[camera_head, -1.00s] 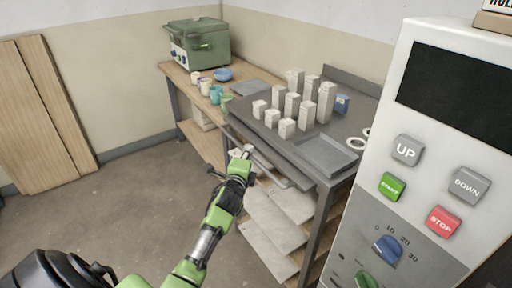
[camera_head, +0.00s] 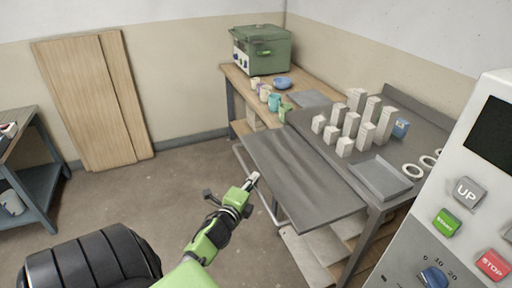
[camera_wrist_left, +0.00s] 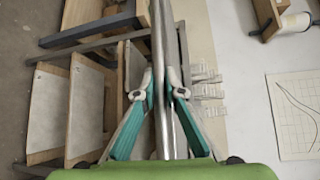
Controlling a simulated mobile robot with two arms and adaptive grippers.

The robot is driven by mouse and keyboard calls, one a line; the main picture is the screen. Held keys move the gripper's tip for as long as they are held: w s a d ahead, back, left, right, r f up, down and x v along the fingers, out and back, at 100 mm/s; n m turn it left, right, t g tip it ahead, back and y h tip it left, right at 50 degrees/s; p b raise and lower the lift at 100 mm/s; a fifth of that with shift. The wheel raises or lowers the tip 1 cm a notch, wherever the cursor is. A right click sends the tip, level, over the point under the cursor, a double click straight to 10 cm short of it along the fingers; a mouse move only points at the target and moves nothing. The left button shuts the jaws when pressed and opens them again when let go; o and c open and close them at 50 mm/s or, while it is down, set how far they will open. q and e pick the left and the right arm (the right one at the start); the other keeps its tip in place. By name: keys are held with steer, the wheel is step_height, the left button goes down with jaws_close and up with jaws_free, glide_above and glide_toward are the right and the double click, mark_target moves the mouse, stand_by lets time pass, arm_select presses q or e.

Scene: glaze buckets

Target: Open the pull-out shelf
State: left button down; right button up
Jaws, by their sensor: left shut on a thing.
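The pull-out shelf (camera_head: 300,175) is a dark grey flat panel that sticks out well from the side of the metal-topped bench. A thin metal rail handle (camera_head: 265,190) runs along its outer edge. My left gripper (camera_head: 253,178) is at this rail, near its middle. In the left wrist view, the teal fingers of the left gripper (camera_wrist_left: 159,93) are closed from both sides on the long metal rail (camera_wrist_left: 158,45). The panel's top is bare. My right gripper is not in view.
The bench top (camera_head: 330,158) carries several white blocks, a grey tray (camera_head: 381,178) and white rings. A green kiln-like box (camera_head: 262,50) stands at the back. A white control panel (camera_head: 450,200) is close at the right. The floor (camera_head: 150,190) at the left is clear.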

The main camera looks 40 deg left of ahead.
arm_select(q)
steer(key=shift+f, duration=0.1)
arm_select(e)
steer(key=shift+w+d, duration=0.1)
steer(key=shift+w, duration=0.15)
arm_select(q)
steer(key=c, duration=2.2)
jaws_free()
steer(key=shift+o, duration=0.6)
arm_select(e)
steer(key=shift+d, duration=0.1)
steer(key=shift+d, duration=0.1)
arm_select(q)
steer(key=v, duration=1.2)
